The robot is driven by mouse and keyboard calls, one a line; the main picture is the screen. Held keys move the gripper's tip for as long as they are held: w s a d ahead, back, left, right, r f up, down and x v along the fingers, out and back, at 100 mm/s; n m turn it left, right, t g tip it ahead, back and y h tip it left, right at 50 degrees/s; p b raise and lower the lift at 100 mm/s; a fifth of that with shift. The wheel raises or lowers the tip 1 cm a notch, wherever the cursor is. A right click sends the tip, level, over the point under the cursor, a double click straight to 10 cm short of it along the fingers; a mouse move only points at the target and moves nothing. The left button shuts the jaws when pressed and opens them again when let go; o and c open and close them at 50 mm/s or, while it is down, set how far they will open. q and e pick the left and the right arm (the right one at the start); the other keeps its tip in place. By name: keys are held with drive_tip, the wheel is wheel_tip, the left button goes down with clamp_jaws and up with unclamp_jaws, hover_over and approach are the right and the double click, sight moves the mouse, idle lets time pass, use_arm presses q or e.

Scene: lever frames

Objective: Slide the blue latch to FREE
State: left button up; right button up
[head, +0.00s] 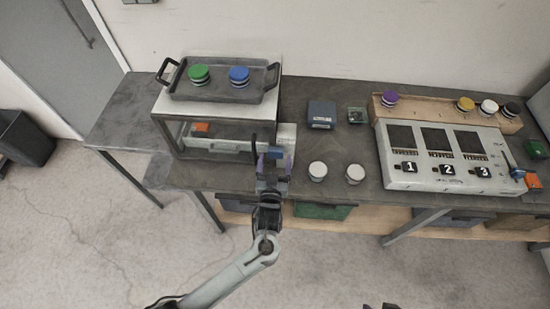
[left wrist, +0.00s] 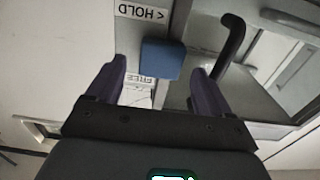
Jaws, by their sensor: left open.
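The blue latch (head: 274,153) is a blue block on the right front side of the white-topped stand. In the left wrist view the blue latch (left wrist: 162,58) lies between the HOLD label (left wrist: 141,12) and the FREE label (left wrist: 138,83), close to FREE's corner. My left gripper (head: 274,162) is open, with one purple finger on each side of the latch. Gaps show between the fingers and the latch in the wrist view. Small dark tips at the bottom edge of the head view may be my right gripper (head: 381,306); its jaws cannot be judged.
A black curved handle (left wrist: 234,45) stands close beside one finger. A tray (head: 222,91) with green and blue-topped pieces sits on the stand. Two white-topped jars (head: 336,172) stand to the right on the table, before a numbered panel (head: 447,157).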

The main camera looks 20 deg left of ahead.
use_arm(q)
drive_tip(key=shift+x, duration=0.9)
